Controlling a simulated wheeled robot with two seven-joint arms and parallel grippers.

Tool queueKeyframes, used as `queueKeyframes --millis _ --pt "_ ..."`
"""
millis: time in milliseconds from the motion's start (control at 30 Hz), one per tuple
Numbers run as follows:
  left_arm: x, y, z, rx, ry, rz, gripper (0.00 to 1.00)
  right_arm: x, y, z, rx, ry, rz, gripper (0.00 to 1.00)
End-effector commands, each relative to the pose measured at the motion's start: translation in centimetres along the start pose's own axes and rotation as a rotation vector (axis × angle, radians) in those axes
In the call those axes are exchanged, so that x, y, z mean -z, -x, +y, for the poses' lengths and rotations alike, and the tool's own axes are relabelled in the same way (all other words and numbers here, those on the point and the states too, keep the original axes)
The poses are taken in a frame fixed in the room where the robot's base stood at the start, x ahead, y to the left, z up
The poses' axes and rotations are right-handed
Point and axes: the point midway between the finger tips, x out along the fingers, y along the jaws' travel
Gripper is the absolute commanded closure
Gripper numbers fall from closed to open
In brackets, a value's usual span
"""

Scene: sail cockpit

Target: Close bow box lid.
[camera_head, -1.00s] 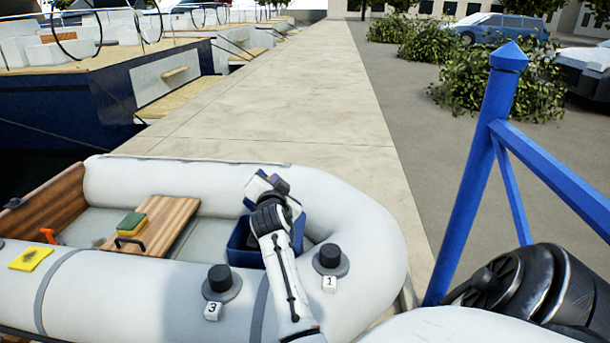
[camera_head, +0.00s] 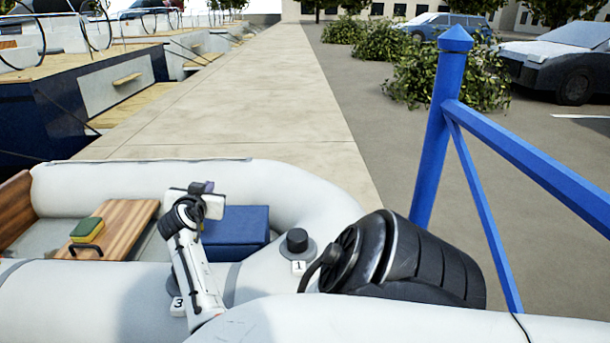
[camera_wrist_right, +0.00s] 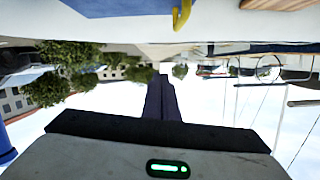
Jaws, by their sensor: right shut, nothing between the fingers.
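The blue bow box (camera_head: 237,226) sits in the inflatable boat, right of the plank seat. Its top now looks flat and covered, so the lid appears down; its left part is hidden behind my right gripper. My right gripper (camera_head: 208,188) is at the box's left side in the head view, and I cannot tell if it touches the lid. Its dark fingers (camera_wrist_right: 160,98) are together and empty in the right wrist view. That view also shows a blue surface (camera_wrist_right: 110,7) and a yellow hook (camera_wrist_right: 181,14) at its top edge. My left gripper is not in view.
The boat's white tube (camera_head: 285,185) curves around the box. Black fittings (camera_head: 296,241) stand on the near tube. A green and yellow sponge (camera_head: 87,229) lies on the wooden seat (camera_head: 122,226). A blue railing (camera_head: 445,125) rises at right. The pale dock (camera_head: 250,100) is clear.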

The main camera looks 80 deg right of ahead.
Motion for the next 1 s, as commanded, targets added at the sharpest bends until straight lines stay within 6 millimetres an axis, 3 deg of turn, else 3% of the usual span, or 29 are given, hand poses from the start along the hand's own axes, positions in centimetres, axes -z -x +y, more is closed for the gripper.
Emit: queueKeyframes --millis 400,667,733,1000 --pt "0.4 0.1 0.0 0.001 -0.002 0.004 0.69 0.3 0.1 -0.2 0.002 -0.001 0.0 1.0" --pt "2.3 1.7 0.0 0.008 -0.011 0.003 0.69 4.6 1.2 -1.6 0.002 -0.003 0.002 1.0" --pt "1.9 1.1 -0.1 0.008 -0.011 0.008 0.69 3.5 2.8 -1.6 0.003 -0.003 -0.003 1.0" --pt "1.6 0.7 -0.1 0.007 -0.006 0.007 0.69 3.4 8.5 -2.1 0.002 -0.002 -0.002 1.0"
